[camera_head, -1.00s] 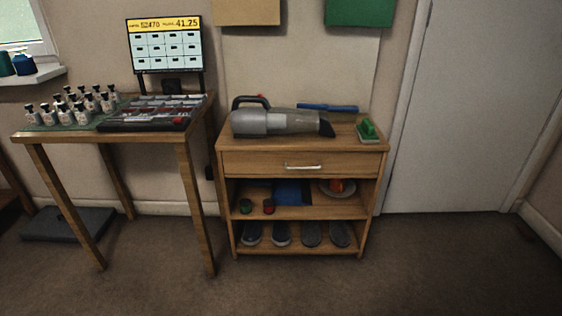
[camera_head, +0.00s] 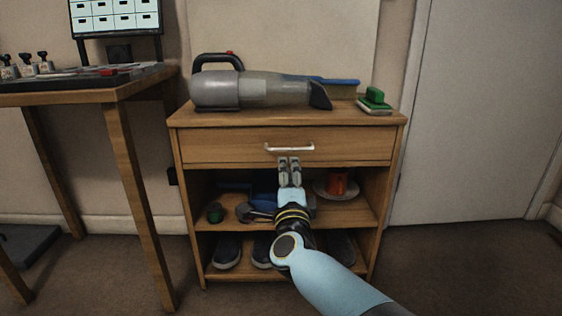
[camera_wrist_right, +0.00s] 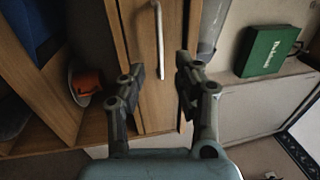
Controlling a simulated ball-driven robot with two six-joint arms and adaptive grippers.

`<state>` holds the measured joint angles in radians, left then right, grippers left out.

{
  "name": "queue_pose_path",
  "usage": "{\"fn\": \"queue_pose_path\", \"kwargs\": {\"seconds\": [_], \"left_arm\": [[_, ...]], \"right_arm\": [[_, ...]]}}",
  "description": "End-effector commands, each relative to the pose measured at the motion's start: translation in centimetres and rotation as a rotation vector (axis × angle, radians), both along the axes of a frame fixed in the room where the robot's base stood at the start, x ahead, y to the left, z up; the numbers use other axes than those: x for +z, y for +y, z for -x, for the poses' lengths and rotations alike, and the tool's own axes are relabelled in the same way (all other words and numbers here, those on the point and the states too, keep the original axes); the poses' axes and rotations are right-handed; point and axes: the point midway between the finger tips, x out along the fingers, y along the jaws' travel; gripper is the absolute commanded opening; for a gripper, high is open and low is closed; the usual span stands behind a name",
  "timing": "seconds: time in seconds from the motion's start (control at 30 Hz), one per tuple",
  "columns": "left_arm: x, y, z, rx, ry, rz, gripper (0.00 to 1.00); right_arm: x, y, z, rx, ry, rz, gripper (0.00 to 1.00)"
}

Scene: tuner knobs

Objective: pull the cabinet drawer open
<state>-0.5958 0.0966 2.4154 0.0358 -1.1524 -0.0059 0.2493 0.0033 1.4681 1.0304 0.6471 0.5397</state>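The wooden cabinet (camera_head: 390,122) stands straight ahead with its drawer (camera_head: 225,147) closed flush. The drawer's silver bar handle (camera_head: 289,148) runs across the front. My right gripper (camera_head: 289,160) points up toward the handle, with its fingertips just below it in the head view. In the right wrist view, the two fingers of the right gripper (camera_wrist_right: 160,66) are spread apart. The handle (camera_wrist_right: 158,35) appears lengthwise between them, over the drawer front (camera_wrist_right: 155,110). No finger visibly grips it, and I cannot tell the remaining depth. My left gripper is not in view.
A wooden table (camera_head: 120,93) stands at left, a door (camera_head: 480,110) at right.

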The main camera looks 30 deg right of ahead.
Motion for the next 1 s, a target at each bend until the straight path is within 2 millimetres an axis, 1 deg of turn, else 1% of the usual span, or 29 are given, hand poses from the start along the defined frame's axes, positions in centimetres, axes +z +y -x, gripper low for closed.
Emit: {"fn": "queue_pose_path", "kwargs": {"seconds": [0.3,0.4,0.5,0.67,0.9,0.93,1.0], "left_arm": [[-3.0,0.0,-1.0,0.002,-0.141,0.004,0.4],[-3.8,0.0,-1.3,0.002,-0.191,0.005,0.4],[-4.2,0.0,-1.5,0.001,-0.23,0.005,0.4],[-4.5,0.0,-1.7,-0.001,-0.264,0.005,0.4],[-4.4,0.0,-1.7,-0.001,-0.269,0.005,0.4],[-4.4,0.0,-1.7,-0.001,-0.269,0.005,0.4],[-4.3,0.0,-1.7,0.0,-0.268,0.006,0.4]], "right_arm": [[1.0,-3.1,-5.1,0.001,0.002,0.006,0.33],[1.2,-4.0,-6.6,0.002,0.004,0.006,0.33],[1.5,-4.6,-7.5,0.002,0.004,0.005,0.33],[1.8,-5.1,-8.3,0.002,0.005,0.006,0.33],[1.9,-5.1,-8.3,0.002,0.005,0.006,0.33],[1.9,-5.1,-8.3,0.002,0.005,0.006,0.3],[1.9,-5.1,-8.3,0.002,0.005,0.006,0.21]]}}
